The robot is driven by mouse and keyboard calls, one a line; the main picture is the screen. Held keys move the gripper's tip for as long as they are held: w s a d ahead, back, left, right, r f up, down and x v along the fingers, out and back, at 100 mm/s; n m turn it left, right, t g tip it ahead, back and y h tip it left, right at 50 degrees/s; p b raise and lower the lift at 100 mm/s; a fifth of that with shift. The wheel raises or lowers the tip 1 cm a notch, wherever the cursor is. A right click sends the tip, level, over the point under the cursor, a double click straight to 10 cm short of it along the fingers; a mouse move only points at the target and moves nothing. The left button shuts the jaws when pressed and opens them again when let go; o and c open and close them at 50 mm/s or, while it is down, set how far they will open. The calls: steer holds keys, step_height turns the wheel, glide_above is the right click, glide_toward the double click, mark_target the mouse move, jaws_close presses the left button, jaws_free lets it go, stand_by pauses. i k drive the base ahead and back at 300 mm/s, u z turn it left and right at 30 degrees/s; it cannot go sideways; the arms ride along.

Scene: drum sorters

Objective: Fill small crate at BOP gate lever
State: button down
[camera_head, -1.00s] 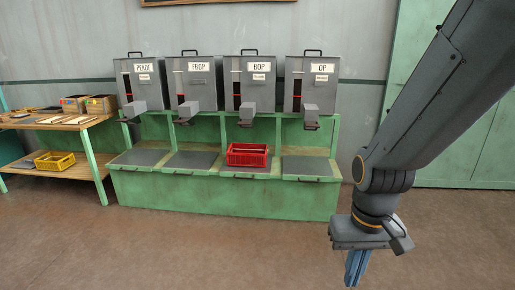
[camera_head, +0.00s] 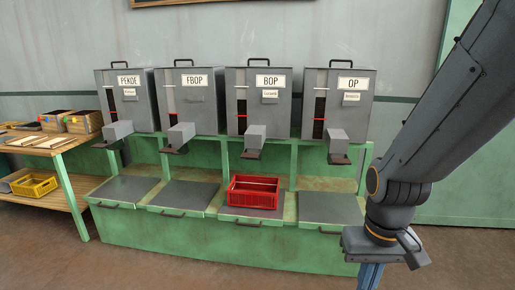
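The BOP bin (camera_head: 260,101) is a grey box on the green stand, third from the left, with a BOP label and a level window with a red mark. Its gate lever (camera_head: 252,154) is the dark piece under the bin's grey spout (camera_head: 255,137). A small red crate (camera_head: 254,192) sits on the grey plate (camera_head: 246,214) below that spout. The crate's floor is only partly visible, so I cannot tell its contents. My gripper (camera_head: 370,278) hangs at the lower right, in front of the stand and apart from the crate. Its fingertips are cut off by the frame.
Bins labelled PEKOE (camera_head: 129,101), FBOP (camera_head: 190,101) and OP (camera_head: 339,100) stand in the same row, with spouts jutting forward. A wooden table (camera_head: 50,148) at left bears small boxes, with a yellow crate (camera_head: 34,185) on its lower shelf. The floor in front is clear.

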mark_target(247, 117)
steer(key=i, duration=1.6)
steer(key=u, duration=1.35)
steer(key=i, duration=1.05)
steer(key=z, duration=1.95)
